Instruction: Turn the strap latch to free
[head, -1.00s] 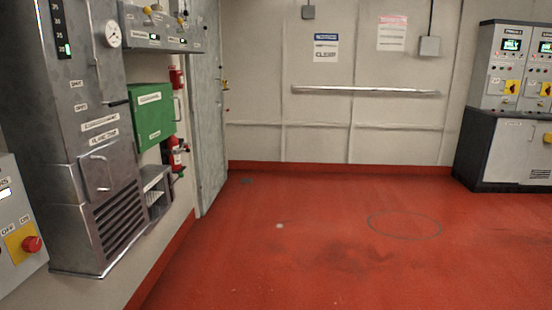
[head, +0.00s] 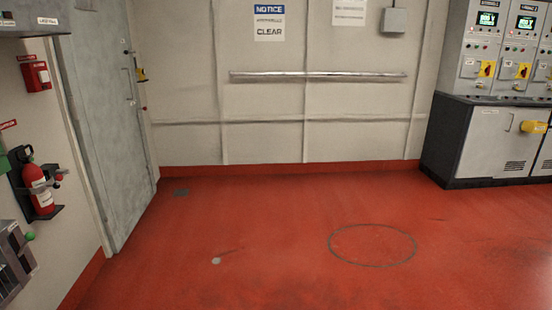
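A red fire extinguisher (head: 38,186) hangs in a black bracket on the left wall in the head view. Small red and dark parts (head: 60,174) stick out at its right side. They are too small to tell whether one is the strap latch or how it is set. No strap latch shows clearly anywhere else in the view. Neither of my grippers is in view.
A grey door (head: 105,120) stands right of the extinguisher. A metal box (head: 12,262) with a green knob is at lower left. A rail (head: 315,75) runs along the back wall. Control cabinets (head: 490,140) stand at right. The red floor (head: 280,240) is clear.

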